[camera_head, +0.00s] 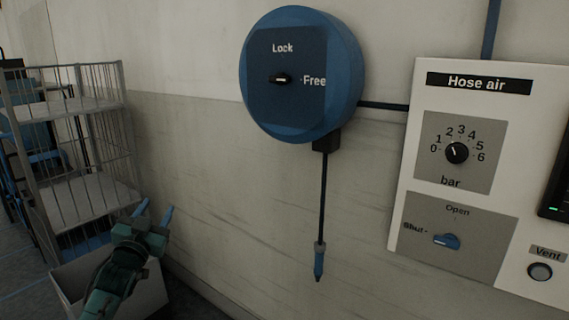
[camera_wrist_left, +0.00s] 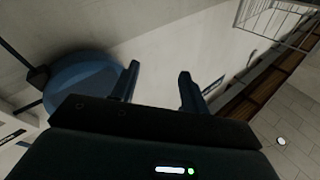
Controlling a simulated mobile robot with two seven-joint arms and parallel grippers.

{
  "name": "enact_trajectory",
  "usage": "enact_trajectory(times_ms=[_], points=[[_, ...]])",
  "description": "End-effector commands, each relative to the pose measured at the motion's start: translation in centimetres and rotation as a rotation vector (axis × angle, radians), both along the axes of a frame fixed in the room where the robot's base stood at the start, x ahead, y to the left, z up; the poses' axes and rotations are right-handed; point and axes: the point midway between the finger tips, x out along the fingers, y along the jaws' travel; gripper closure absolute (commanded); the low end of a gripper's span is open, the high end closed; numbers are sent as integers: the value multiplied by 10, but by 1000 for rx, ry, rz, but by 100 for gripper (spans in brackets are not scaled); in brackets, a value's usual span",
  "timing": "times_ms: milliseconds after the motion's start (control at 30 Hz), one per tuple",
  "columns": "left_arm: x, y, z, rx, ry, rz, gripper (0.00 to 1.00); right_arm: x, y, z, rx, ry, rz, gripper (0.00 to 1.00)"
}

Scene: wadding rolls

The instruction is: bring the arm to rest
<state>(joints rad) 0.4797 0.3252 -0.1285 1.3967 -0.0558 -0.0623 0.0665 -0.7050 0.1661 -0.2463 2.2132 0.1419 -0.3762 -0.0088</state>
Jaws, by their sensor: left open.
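My left gripper (camera_head: 154,215) is at the lower left of the head view, with its two blue fingers apart and nothing between them. It is well away from the wall fittings, in front of a grey bin and a wire cart. In the left wrist view the open fingers (camera_wrist_left: 158,85) also show empty, with the wall beyond them. My right gripper is not in view.
A blue hose reel (camera_head: 345,70) marked Lock and Free hangs on the wall, its hose (camera_head: 323,200) dangling below. A white Hose air panel (camera_head: 405,215) is at the right. A wire cart (camera_head: 85,150) and grey bin (camera_head: 75,285) stand at the left.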

Motion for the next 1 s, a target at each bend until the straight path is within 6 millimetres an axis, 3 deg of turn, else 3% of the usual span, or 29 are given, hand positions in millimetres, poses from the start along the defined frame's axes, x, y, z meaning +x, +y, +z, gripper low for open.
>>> enact_trajectory(times_ms=[33, 100, 333, 567, 767, 900, 1000], points=[[7, 16, 26, 4, -19, 26, 55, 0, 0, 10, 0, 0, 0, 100], [14, 35, 52, 6, -41, 57, 55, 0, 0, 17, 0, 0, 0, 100], [17, 53, -17, -18, 277, 156, 55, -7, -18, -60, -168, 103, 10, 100], [-33, 6, -105, -14, 392, 80, 55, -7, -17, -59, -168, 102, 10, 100], [-108, -45, -186, -36, 514, -7, 55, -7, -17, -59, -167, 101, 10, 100], [-189, -88, -239, -81, 625, -76, 55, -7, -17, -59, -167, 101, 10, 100], [-252, -116, -265, -126, 702, -118, 55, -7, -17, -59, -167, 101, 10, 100]])
